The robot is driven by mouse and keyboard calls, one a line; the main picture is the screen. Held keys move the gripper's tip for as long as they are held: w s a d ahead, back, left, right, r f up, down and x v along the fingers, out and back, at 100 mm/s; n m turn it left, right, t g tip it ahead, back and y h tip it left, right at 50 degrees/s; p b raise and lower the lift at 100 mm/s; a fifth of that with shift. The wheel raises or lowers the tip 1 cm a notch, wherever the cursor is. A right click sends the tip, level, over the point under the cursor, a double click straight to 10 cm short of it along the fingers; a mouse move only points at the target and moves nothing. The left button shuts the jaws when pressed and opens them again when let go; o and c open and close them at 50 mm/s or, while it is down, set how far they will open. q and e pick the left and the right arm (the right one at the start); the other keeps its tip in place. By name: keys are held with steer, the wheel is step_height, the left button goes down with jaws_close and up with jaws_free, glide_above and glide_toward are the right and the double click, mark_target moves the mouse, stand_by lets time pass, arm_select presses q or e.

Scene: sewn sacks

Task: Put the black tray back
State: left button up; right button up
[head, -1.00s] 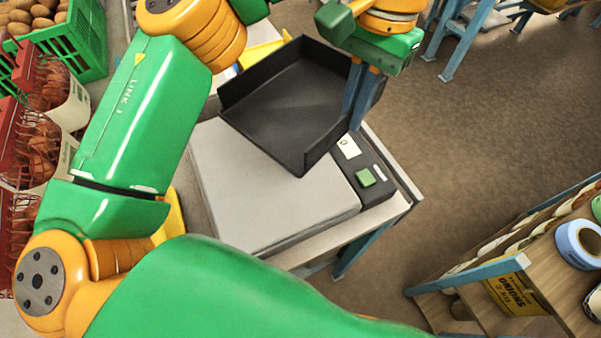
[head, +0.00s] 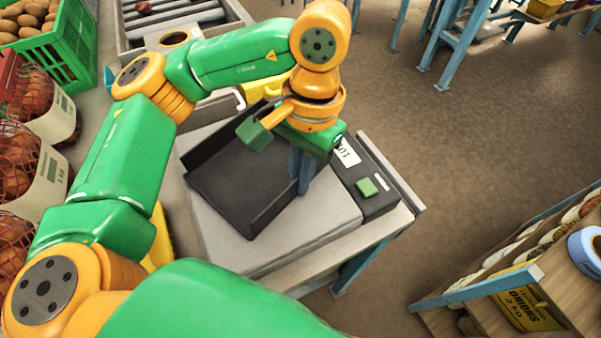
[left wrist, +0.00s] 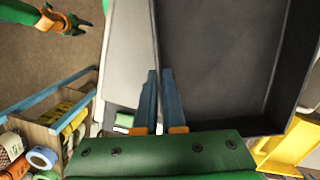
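The black tray (head: 232,178) is an open, shallow box over the grey scale plate (head: 315,222) in the head view. I cannot tell whether it touches the plate or hangs just above it. My left gripper (head: 301,188) points down at the tray's right wall. In the left wrist view the tray (left wrist: 215,60) fills the right half, and the two blue fingers (left wrist: 160,76) are closed on either side of its wall. My right gripper (left wrist: 76,22) seems to show small at the top left of that view; its fingers are unclear.
The scale's dark panel with a green button (head: 367,187) lies right of the plate. A roller conveyor (head: 180,22) is behind. A green potato crate (head: 52,45) and netted sacks (head: 35,170) stand left. A shelf (head: 540,265) with tape stands right, across open floor.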

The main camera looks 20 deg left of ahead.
arm_select(q)
steer(key=o, duration=0.4)
steer(key=shift+r, duration=0.15)
step_height(320, 180, up, 12)
steer(key=w+p, duration=0.1)
steer(key=p, duration=0.2)
steer(key=shift+w+d+p, duration=0.3)
steer(key=shift+w+p, duration=0.05)
steer(key=shift+p, duration=0.05)
